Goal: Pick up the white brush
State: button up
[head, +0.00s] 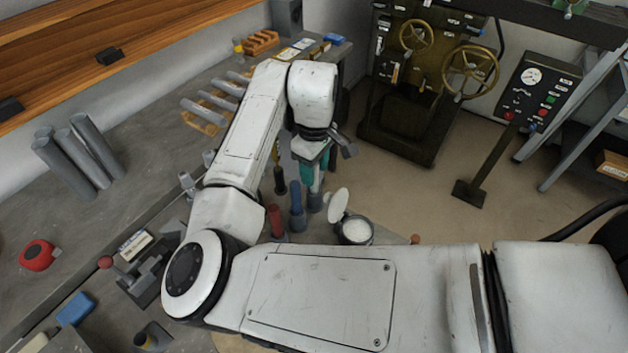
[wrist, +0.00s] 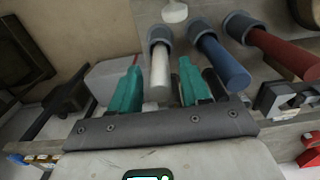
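The white brush (wrist: 160,68) stands with its pale handle rising from a grey round holder (wrist: 159,35) in the wrist view. My gripper (wrist: 162,60) has teal fingers spread apart, one on each side of the handle, with visible gaps. In the head view my gripper (head: 312,183) points down over the bench edge, and the white brush is hidden behind it there. A blue-handled brush (wrist: 224,62) and a red-handled brush (wrist: 285,53) stand in a row to the right in the wrist view.
In the head view, the blue (head: 297,207) and red (head: 275,220) handles stand close left of my gripper. An open tin (head: 356,231) with a raised lid (head: 338,204) is just right of it.

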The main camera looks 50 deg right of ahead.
grip_shut()
dwell(0.3)
